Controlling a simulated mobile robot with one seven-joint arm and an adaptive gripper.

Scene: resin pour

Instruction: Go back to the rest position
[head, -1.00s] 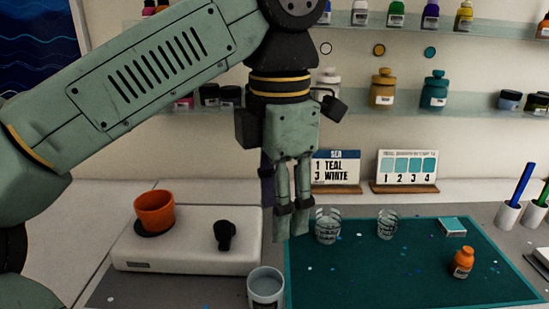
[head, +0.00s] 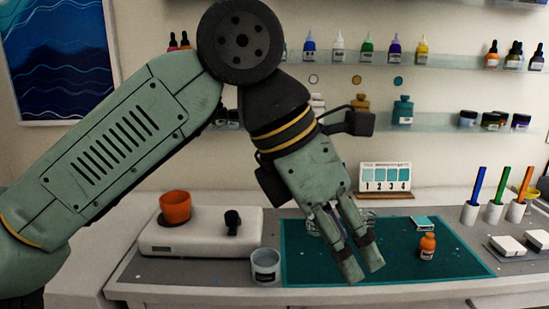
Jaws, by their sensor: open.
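My gripper (head: 361,277) hangs from my raised arm, tilted down and to the right, in front of the teal mat (head: 460,262). Its fingers are a little apart and nothing shows between them. Clear cups (head: 368,217) on the mat are mostly hidden behind the fingers. A small orange bottle (head: 427,247) stands on the mat to the right of the gripper, apart from it. A pale cup (head: 265,266) stands at the mat's left edge.
A white appliance (head: 190,240) with an orange pot (head: 175,206) stands at the left. A teal swatch card (head: 385,177) stands behind the mat. Marker cups (head: 495,213) stand at the right. Shelves of bottles (head: 402,110) line the wall behind my arm.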

